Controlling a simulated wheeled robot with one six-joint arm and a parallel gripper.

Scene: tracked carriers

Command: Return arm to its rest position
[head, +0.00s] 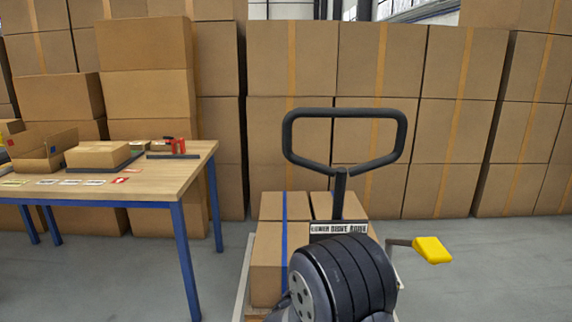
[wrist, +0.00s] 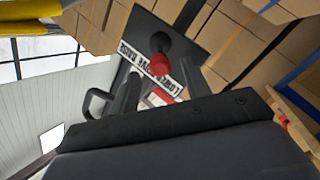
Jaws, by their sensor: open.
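My gripper (wrist: 158,72) shows in the wrist view as two dark fingers rising from a black bar, spread apart with nothing held between them. A red knob (wrist: 160,67) on the pallet jack shows in the gap between the fingers; I cannot tell how far beyond them it is. A dark, ribbed link of my arm (head: 345,278) fills the lower middle of the head view and hides my gripper there.
The pallet jack's black loop handle (head: 345,113) rises behind my arm, with cartons (head: 272,262) behind it. A yellow block (head: 433,250) juts out on the right. A wooden table (head: 150,180) stands at left. Stacked cartons (head: 450,120) wall the back. Floor at right is clear.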

